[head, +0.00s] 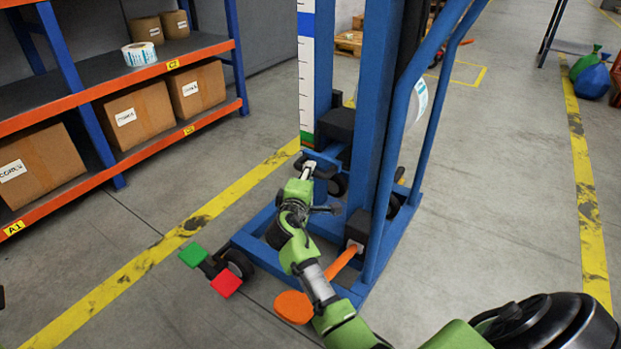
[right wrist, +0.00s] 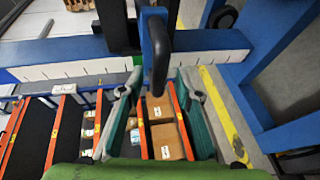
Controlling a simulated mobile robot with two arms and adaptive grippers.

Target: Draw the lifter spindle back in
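The blue lifter (head: 378,110) stands in the middle of the head view, with a white measuring scale on its left side. A black handle (head: 326,170) sticks out low on its near side; in the right wrist view it is a thick black loop on a blue bar (right wrist: 157,55). My right gripper (head: 309,172) is at this handle. In the right wrist view its two fingers (right wrist: 160,88) are apart, one on each side of the handle's lower end. I cannot tell whether they touch it. The spindle itself is not clearly visible. My left gripper is out of view.
A green pedal (head: 193,255) and a red pedal (head: 227,283) stick out from the lifter's base. An orange lever (head: 341,264) and an orange disc (head: 293,306) lie near my arm. A shelf with boxes (head: 140,113) stands left.

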